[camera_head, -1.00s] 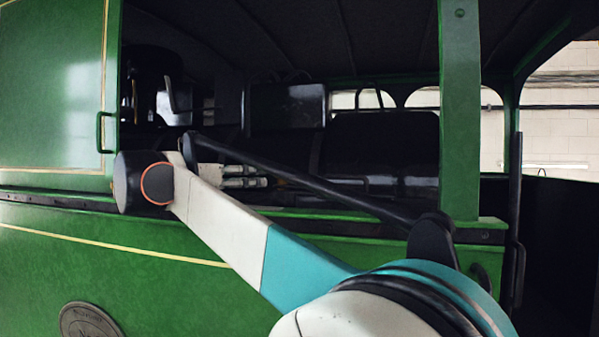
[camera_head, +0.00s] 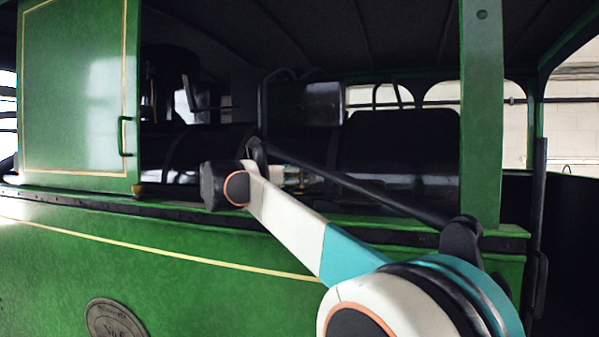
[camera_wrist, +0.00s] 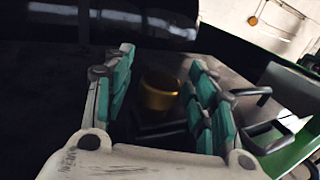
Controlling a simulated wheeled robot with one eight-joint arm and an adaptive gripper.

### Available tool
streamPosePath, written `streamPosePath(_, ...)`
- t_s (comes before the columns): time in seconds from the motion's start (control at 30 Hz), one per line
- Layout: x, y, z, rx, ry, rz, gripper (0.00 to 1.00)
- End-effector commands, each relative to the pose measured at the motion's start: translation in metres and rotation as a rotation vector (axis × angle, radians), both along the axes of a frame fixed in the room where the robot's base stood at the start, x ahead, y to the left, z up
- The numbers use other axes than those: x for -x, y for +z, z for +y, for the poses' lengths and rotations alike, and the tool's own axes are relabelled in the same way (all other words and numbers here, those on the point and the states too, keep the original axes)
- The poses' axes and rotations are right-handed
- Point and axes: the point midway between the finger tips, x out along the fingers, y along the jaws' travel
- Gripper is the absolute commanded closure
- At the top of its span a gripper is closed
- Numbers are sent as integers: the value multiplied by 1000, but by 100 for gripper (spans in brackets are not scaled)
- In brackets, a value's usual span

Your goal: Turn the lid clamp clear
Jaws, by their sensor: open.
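My gripper (camera_wrist: 160,62) shows in the wrist view, with its teal-padded fingers apart and nothing held. A brass-coloured round fitting (camera_wrist: 160,92) appears between and beyond the fingers, low over a dark surface. I cannot tell whether it touches them. I cannot make out the lid clamp for certain in either view. In the head view my arm reaches into the tram's side opening, and my gripper is hidden behind the arm and the dark interior.
The green tram side (camera_head: 190,255) and its sliding panel (camera_head: 75,90) stand at the left. A green post (camera_head: 482,110) rises right of my arm. A black boiler-like body (camera_head: 400,155) fills the opening. Black handles (camera_wrist: 270,130) lie close to the right finger.

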Motion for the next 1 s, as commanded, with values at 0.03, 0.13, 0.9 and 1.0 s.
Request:
streamPosePath(0.03,-2,0,-3,0,-1,0,48)
streamPosePath(0.13,-4,0,-4,0,-1,0,48)
streamPosePath(0.9,-4,-1,-5,0,22,0,91)
streamPosePath(1.0,-4,-1,-5,0,54,0,91)
